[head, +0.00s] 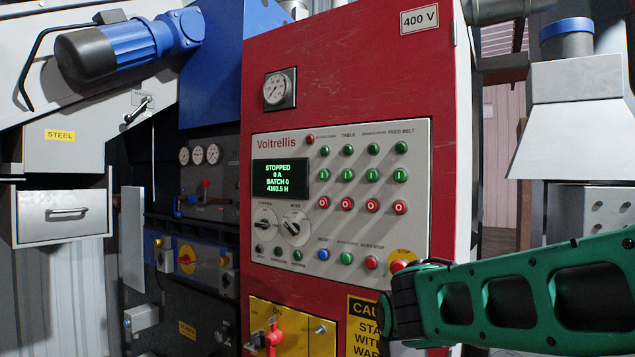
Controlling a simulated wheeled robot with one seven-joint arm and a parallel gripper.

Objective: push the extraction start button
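The grey control panel (262,152) is on the front of a red cabinet. It has columns of round buttons under small labels. The leftmost column's label is too small to read surely, but it looks like the extraction one. Its green start button (324,178) is marked I, with a green lamp above and a red O button (323,202) below. The display (280,178) reads STOPPED, 0 A, BATCH 0. A green and black link of my arm reaches in from the lower right, in front of the panel's lower right corner.
Similar green and red buttons sit close to the right. Below are two black knobs (294,228), a blue button (323,254) and a red mushroom stop (399,266), partly hidden by my arm. A red-handled switch (273,334) is underneath. A grey drawer (66,212) juts out at left.

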